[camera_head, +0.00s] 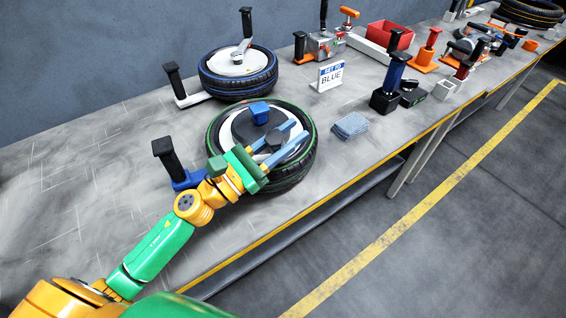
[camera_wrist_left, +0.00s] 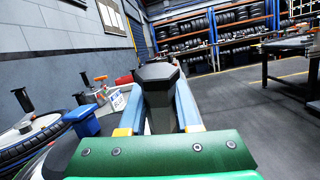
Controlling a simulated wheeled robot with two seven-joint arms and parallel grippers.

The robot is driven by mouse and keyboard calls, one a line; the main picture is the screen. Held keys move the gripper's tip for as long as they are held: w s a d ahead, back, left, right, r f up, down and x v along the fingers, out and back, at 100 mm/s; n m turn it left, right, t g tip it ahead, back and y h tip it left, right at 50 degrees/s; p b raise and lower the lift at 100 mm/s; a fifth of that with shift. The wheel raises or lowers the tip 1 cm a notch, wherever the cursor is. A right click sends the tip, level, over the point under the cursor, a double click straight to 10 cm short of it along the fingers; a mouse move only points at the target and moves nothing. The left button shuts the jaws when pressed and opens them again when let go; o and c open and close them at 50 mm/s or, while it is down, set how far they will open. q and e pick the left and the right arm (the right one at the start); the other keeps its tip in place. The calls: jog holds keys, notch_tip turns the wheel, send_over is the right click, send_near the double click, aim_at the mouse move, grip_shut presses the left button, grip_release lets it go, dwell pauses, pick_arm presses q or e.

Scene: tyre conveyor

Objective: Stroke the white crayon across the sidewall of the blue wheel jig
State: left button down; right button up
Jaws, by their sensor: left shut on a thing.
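The blue wheel jig (camera_head: 238,84), a black tyre with a blue line and a pale hub with a black-handled post, lies on the bench at the back left. It also shows at the left of the left wrist view (camera_wrist_left: 32,146). My left gripper (camera_head: 288,138) is over a green-lined wheel (camera_head: 221,122), in front of the blue one and apart from it. Its blue fingers are shut on a dark, faceted handle (camera_wrist_left: 158,73). I cannot make out a white crayon tip; the handle's lower end is hidden. My right gripper is not in view.
A "SET TO BLUE" sign (camera_head: 331,76) stands right of the blue wheel. Black-handled holders (camera_head: 178,85) (camera_head: 177,165) stand left of the wheels. A blue block (camera_head: 260,112) sits on the green-lined wheel. A grey-blue pad (camera_head: 350,125) lies right; tools crowd the far bench.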

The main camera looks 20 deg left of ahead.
pick_arm(q)
jog(key=shift+s+d+f, duration=0.1)
jog(key=shift+s+d, duration=0.1)
dwell(0.3)
jog(key=shift+s+d, duration=0.15)
jog(key=shift+s, duration=0.05)
jog(key=shift+s+d, duration=0.15)
jog(key=shift+d, duration=0.05)
notch_tip(320, 180, up, 7)
jog(key=p, duration=0.6)
jog(key=shift+p, duration=0.3)
